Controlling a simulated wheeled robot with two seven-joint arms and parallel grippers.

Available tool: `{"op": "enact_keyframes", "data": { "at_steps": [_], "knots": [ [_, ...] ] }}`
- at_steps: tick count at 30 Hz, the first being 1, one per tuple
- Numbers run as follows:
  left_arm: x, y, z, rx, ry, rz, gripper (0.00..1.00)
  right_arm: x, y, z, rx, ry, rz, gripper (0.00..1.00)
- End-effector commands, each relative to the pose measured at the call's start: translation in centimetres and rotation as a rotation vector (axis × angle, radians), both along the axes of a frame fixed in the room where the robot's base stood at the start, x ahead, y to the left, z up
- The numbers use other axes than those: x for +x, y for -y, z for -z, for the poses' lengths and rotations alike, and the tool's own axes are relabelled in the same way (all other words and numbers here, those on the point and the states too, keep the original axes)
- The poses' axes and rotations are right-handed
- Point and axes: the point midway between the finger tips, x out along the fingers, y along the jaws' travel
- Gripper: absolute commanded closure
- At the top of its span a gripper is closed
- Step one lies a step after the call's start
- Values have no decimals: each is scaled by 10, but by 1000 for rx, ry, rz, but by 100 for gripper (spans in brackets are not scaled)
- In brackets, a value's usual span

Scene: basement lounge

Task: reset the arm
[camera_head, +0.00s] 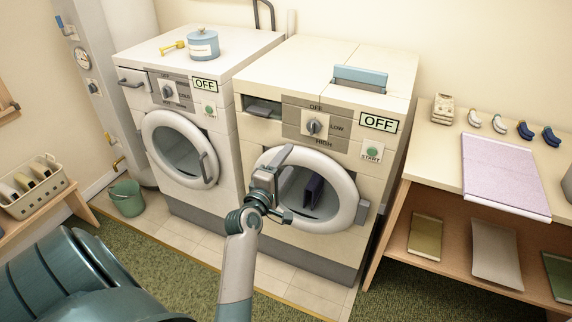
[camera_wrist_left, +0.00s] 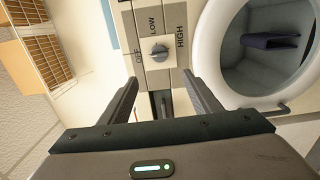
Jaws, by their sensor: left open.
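My left arm (camera_head: 237,265) reaches up from the bottom of the head view. Its gripper (camera_head: 276,182) is in front of the right-hand machine (camera_head: 255,160), overlapping the left side of its round door. In the left wrist view, the two fingers of the gripper (camera_wrist_left: 163,88) are spread apart with nothing held between them. Beyond the fingertips is the machine's control panel with a round knob (camera_wrist_left: 159,52). A dark folded cloth (camera_wrist_left: 270,41) lies inside the round drum opening. My right gripper is not in view.
A second machine (camera_head: 226,120) stands at left with a blue tin (camera_head: 203,46) on top. Both panels read OFF. A green bucket (camera_head: 126,198) stands on the floor. A wooden shelf unit (camera_head: 430,168) with a lilac mat (camera_head: 505,175) is at right.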

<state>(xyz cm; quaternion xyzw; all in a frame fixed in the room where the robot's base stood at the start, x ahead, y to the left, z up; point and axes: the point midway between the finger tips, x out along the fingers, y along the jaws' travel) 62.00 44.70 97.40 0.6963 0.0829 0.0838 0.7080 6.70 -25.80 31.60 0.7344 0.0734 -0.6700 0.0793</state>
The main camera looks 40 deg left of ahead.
Motion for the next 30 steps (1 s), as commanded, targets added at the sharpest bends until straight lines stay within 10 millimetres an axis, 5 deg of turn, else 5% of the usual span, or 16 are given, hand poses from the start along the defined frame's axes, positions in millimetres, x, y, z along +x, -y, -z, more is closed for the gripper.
{"op": "enact_keyframes", "data": {
  "at_steps": [20,26,30],
  "knots": [
    [2,3,9,10,-19,5,43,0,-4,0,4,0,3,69],
    [10,19,65,69,-130,39,43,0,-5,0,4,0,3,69],
    [11,43,135,154,-268,93,43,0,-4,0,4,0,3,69]
  ]
}}
